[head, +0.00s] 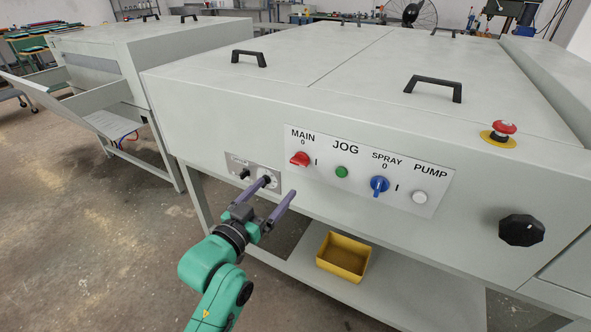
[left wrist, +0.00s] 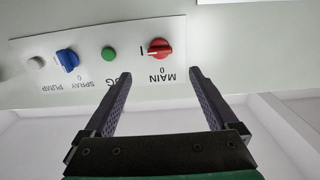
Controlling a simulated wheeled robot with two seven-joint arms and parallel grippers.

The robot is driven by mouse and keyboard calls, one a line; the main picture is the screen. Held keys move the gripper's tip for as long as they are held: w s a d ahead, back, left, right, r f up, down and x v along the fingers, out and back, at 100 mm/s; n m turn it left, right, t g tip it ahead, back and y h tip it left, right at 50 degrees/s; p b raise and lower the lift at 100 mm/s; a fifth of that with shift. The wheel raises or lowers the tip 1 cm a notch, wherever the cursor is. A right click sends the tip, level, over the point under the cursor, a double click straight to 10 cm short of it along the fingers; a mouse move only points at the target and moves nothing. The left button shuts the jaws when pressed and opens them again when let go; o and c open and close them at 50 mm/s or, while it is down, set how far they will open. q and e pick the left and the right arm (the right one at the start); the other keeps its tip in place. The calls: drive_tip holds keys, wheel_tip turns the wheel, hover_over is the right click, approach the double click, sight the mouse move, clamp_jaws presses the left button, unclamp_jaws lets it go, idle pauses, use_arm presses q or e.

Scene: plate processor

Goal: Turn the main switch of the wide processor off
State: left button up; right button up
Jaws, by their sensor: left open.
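The main switch, a red rotary knob (head: 300,158), sits at the left end of the white control panel (head: 330,181) on the wide processor (head: 480,150). Its label reads MAIN, with 0 above and I to its right. In the left wrist view, which is upside down, the knob (left wrist: 160,48) lies about sideways, its pale mark seeming to face the I. My left gripper (head: 280,187) is open and empty, below and left of the knob in the head view. In the wrist view its fingertips (left wrist: 160,73) lie to either side below the knob, apart from it.
The panel also has a green JOG button (head: 341,172), blue SPRAY switch (head: 379,186) and white PUMP button (head: 420,197). A red emergency stop (head: 504,128) and black knob (head: 521,229) are further right. A yellow bin (head: 343,257) stands on the shelf below.

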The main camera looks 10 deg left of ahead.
sight(297, 164)
use_arm(q)
drive_tip(key=x, duration=1.1)
drive_tip(key=shift+w+d+p, duration=0.1)
drive_tip(key=shift+w+p, duration=0.15)
drive_tip(key=shift+p, duration=0.05)
drive_tip(key=c, duration=1.4)
